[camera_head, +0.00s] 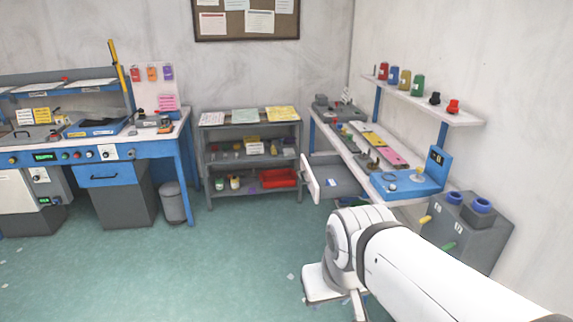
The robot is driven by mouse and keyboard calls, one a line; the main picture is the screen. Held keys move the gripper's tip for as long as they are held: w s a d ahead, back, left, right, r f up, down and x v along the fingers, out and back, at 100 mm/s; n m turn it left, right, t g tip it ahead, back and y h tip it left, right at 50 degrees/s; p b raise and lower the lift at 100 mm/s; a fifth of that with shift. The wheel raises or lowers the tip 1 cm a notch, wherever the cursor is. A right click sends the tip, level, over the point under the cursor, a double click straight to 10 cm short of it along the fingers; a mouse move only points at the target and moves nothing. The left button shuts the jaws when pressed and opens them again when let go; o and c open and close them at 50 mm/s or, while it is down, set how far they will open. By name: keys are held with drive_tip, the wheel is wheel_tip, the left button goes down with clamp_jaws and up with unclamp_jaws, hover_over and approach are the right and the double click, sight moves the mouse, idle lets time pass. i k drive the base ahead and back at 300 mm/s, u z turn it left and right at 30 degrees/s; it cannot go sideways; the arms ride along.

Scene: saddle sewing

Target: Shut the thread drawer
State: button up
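The thread drawer (340,186) stands pulled out from under the right-hand bench, toward the left. Its upright white front panel (310,178) faces left into the room. A small blue and white item (331,182) lies inside the grey tray. My gripper (345,306) is at the lower middle of the picture, at the end of my white arm, apart from the drawer and nearer the camera. Its fingers are small and partly cut off at the bottom edge, so whether they are open is unclear.
A bench (340,137) with coloured pieces and a blue device (410,184) is above the drawer. A grey box (470,235) with blue rings stands at the right. A grey shelf unit (207,150) is behind. The green floor (220,260) left of the drawer is largely clear.

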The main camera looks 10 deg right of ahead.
sight(316, 170)
drive_tip(key=z, duration=0.05)
drive_tip(key=i, duration=2.8)
drive_tip(key=u, duration=0.45)
